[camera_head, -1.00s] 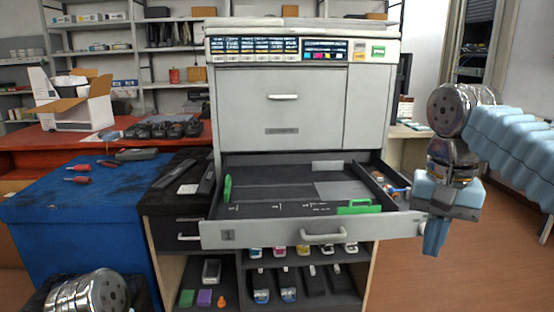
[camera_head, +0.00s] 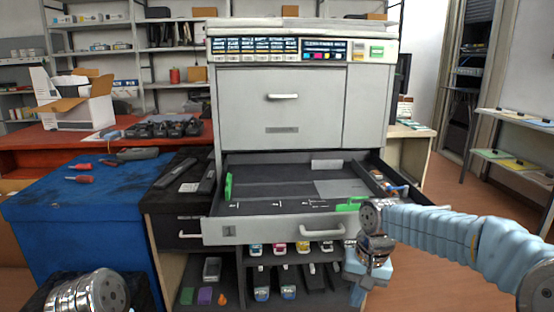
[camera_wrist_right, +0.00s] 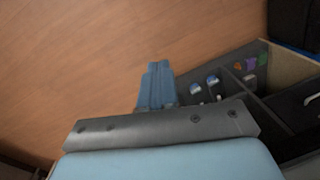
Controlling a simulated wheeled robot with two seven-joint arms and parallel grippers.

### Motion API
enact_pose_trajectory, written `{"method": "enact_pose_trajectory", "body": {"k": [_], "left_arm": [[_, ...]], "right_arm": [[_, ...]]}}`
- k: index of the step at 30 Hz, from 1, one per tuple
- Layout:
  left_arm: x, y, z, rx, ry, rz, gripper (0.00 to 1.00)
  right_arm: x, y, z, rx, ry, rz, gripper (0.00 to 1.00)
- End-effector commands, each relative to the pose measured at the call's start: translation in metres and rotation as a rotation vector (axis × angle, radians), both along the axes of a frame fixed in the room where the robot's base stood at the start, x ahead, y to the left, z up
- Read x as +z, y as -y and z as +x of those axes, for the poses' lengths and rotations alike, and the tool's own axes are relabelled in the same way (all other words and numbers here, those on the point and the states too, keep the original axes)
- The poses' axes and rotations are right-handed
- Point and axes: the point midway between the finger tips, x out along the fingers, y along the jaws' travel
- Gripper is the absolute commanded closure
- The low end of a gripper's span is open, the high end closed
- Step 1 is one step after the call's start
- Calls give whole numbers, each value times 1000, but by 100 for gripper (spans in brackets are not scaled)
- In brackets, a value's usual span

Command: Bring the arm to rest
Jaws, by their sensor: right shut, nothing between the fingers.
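My right gripper (camera_head: 357,294) is shut and empty, pointing down in front of the right end of the lower shelves. In the right wrist view its closed blue fingers (camera_wrist_right: 156,85) show above the wooden floor, with the shelves to their right. My right arm (camera_head: 450,232) reaches in from the right, in front of the open drawer's right corner. Only a round metal joint of my left arm (camera_head: 88,294) shows at the lower left; the left gripper is out of view.
The printer's drawer (camera_head: 270,229) is pulled out, with green guides inside. Cartridges stand on the shelves (camera_head: 288,284) below. A blue cabinet (camera_head: 75,215) stands at the left, with red-handled tools on top. Open floor (camera_head: 450,180) lies to the right.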

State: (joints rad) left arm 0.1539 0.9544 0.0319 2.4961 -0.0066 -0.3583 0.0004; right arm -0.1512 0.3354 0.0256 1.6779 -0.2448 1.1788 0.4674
Motion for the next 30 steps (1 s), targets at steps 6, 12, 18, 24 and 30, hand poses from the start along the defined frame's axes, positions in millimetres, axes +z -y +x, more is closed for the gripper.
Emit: {"method": "enact_pose_trajectory", "body": {"k": [6, 12, 18, 24, 30], "left_arm": [[0, 0, 0, 0, 0, 0, 62], [0, 0, 0, 0, 0, 0, 62], [0, 0, 0, 0, 0, 0, 62], [0, 0, 0, 0, 0, 0, 62], [0, 0, 0, 0, 0, 0, 62]], "right_arm": [[-167, -38, -20, 82, -12, 129, 100], [-291, -63, -95, 85, 11, 226, 100], [-346, -70, -172, 58, 44, 248, 100], [-356, -70, -195, 48, 64, 241, 100], [-356, -70, -195, 48, 67, 240, 100]]}}
